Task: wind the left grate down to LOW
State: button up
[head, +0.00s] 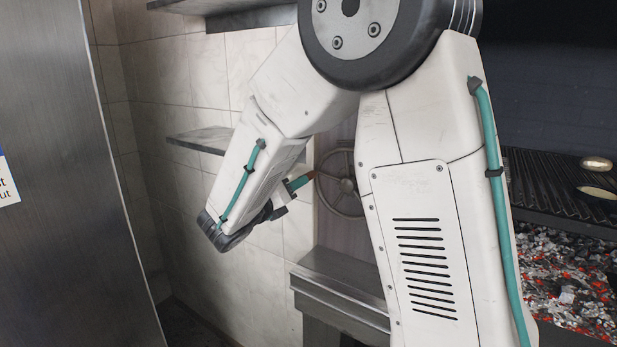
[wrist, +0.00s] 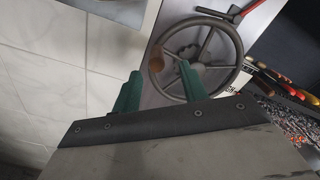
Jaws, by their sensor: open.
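The grey spoked handwheel (head: 329,196) is on the wall panel left of the grill, partly hidden by my arm in the head view. It shows nearly whole in the wrist view (wrist: 234,62). Its brown knob (wrist: 155,61) sits at the rim's left side. My gripper (wrist: 160,70) is open, its two teal fingers pointing at the wheel. The knob appears between the fingertips or just beyond them; I cannot tell whether they touch. In the head view my gripper (head: 291,187) is just left of the wheel. The dark grate (head: 545,180) is at the right, above glowing embers (head: 565,275). No LOW mark is readable.
A metal ledge (head: 340,285) juts out below the wheel. Wall shelves (head: 205,138) are on the left, and a steel panel (head: 60,200) stands at the far left. A dark bar with a red end (wrist: 238,12) lies above the wheel. Pale food pieces (head: 597,193) lie on the grate.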

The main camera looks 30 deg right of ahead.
aim_at(308, 173)
jog(key=w+d+m, duration=0.1)
jog(key=d+m, duration=0.1)
jog(key=m, duration=0.1)
jog(key=w+d+m, duration=0.1)
jog(key=d+m, duration=0.1)
jog(key=w+d+m, duration=0.1)
jog(key=d+m, duration=0.2)
jog(key=shift+w+d+m, duration=0.1)
jog(key=shift+w+m, duration=0.2)
jog(key=shift+w, duration=0.05)
grip_shut()
